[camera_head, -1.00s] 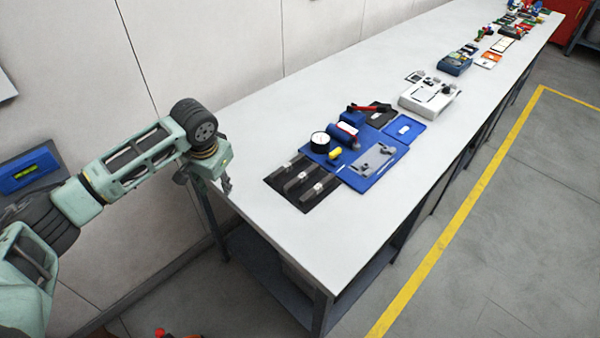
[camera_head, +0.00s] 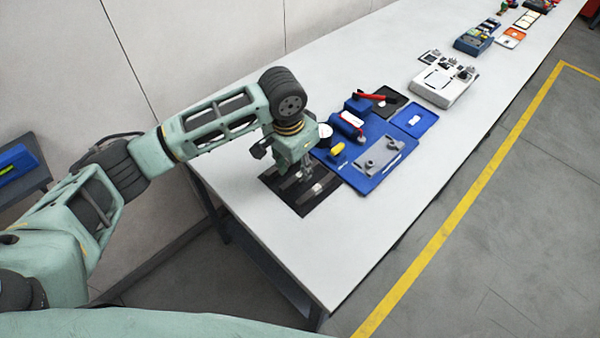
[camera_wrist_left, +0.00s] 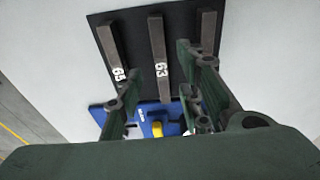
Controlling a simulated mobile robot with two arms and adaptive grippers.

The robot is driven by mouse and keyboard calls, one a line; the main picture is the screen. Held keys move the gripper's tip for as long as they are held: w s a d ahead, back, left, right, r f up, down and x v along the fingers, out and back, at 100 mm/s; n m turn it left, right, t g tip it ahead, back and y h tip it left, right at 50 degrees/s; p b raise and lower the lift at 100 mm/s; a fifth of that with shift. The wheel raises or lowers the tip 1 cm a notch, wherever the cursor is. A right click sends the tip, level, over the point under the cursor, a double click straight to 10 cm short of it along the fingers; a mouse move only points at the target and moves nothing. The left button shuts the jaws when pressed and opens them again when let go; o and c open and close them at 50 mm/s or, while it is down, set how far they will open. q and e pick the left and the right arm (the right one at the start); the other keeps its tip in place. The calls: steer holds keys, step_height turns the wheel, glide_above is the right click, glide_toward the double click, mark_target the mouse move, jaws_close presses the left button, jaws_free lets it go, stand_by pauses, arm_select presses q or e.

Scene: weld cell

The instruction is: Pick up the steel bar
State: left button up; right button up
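Several dark steel bars with white number labels lie side by side on a black mat (camera_head: 300,209) at the near end of the bench. In the left wrist view, the bar marked 65 (camera_wrist_left: 109,45) is on the left and the bar marked 63 (camera_wrist_left: 157,40) is in the middle. A third bar (camera_wrist_left: 208,32) is partly hidden by a finger. My left gripper (camera_head: 306,174) points down over the mat. Its fingers (camera_wrist_left: 158,62) are apart, with the 63 bar showing between them and nothing held. Its height above the bar is hard to judge. My right gripper is out of view.
A blue mat (camera_head: 362,185) beyond the bars holds a gauge, a yellow piece (camera_head: 337,149) and a grey plate (camera_head: 380,155). A white box (camera_head: 443,84) stands farther along. The near bench corner is bare.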

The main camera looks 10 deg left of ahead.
mark_target(300, 173)
arm_select(q)
steer(key=f, duration=0.2)
steer(key=shift+w+d+f, duration=0.15)
steer(key=shift+w+f, duration=0.15)
steer(key=shift+f, duration=0.3)
steer(key=shift+c, duration=0.4)
steer(key=c, duration=0.4)
jaws_close()
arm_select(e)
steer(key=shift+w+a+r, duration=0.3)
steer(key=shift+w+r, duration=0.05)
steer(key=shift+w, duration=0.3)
arm_select(q)
steer(key=shift+w+r, duration=0.1)
